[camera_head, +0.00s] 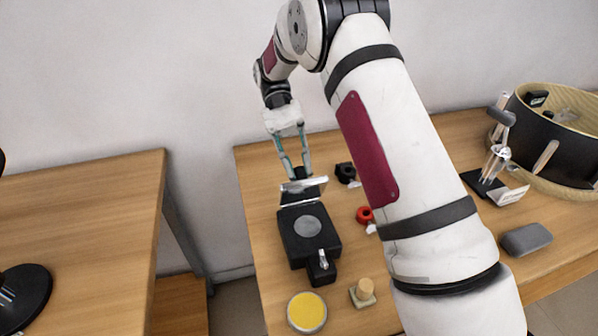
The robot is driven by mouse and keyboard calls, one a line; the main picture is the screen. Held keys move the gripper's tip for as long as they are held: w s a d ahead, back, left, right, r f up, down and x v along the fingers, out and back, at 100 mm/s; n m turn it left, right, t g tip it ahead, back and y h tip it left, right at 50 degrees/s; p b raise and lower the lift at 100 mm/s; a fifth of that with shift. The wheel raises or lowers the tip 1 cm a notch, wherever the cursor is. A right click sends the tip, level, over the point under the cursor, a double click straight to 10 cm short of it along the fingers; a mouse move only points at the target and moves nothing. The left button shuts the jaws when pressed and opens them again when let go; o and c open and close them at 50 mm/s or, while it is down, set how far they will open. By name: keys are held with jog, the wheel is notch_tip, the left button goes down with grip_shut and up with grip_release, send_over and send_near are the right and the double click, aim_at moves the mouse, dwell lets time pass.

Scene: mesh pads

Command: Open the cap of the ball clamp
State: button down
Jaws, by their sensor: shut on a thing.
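The ball clamp (309,236) is a black block with a round grey disc on top and a small metal latch (323,259) at its front. It stands on the wooden table, left of my arm. Its cap (304,185), a pale metallic plate, is tilted up at the back of the block. My gripper (297,174) comes down from above at the back of the clamp, with its fingertips at the cap. It is shut on the cap; the exact contact is small and hard to see.
A yellow round tin (307,312) and a small wooden-knobbed piece (362,292) lie in front of the clamp. A red ring (365,215) and a black part (346,172) lie to its right. A large dark basket (548,142) stands far right. A gap separates the left table (85,215).

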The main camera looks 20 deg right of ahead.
dwell(0.4)
jog(key=c, duration=1.5)
grip_release()
jog(key=shift+o, duration=0.2)
jog(key=shift+s, duration=0.1)
